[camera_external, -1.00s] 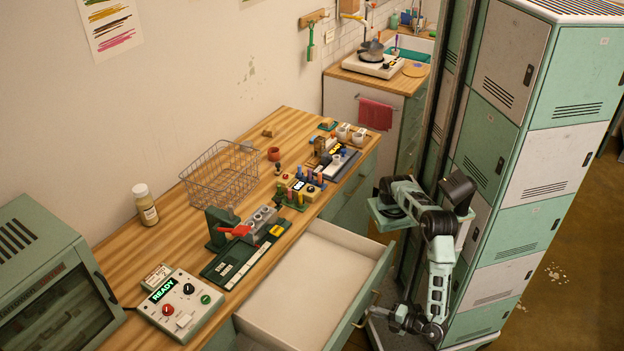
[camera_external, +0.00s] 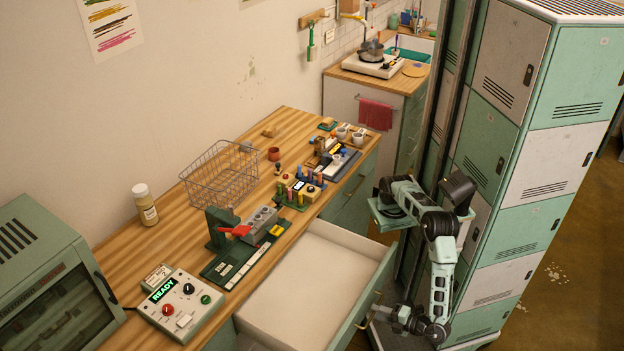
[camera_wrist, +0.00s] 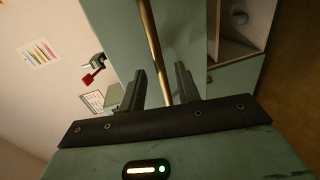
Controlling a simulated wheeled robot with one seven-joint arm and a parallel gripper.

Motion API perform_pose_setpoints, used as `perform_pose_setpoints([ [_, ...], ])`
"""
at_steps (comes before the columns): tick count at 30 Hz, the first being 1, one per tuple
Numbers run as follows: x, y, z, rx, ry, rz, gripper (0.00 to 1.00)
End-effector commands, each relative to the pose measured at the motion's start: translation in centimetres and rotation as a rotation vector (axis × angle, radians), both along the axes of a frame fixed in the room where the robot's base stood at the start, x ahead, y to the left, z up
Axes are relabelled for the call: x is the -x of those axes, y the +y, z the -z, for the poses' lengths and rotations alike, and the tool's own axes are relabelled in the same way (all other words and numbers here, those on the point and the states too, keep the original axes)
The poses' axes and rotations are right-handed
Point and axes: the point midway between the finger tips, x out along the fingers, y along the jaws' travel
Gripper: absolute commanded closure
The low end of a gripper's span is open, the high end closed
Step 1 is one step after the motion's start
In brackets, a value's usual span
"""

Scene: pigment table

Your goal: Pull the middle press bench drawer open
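The press bench drawer (camera_external: 312,290) with a white interior stands pulled well out below the bench top, and it looks empty. Its green front carries a brass bar handle (camera_external: 368,311), which also runs down the middle of the wrist view (camera_wrist: 152,45). My gripper (camera_external: 392,318) is low in front of the drawer front, close to the handle. In the wrist view my gripper's two dark fingers (camera_wrist: 158,88) stand apart, with the bar showing between them and a gap on each side. Whether either finger touches the bar is hard to tell.
The bench top (camera_external: 168,238) holds a wire basket (camera_external: 220,172), a control box (camera_external: 180,303) reading READY, and a lever press (camera_external: 222,228). Green lockers (camera_external: 510,150) stand close behind my arm on the right. Another bench drawer (camera_external: 350,200) is closed farther back.

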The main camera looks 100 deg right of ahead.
Motion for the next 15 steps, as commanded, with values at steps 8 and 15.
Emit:
perform_pose_setpoints([
  [8, 0.0, 0.0, -3.7, -0.001, -0.001, -0.001, 0.68],
  [15, -0.1, 0.1, -8.6, -0.002, -0.009, -0.001, 0.18],
])
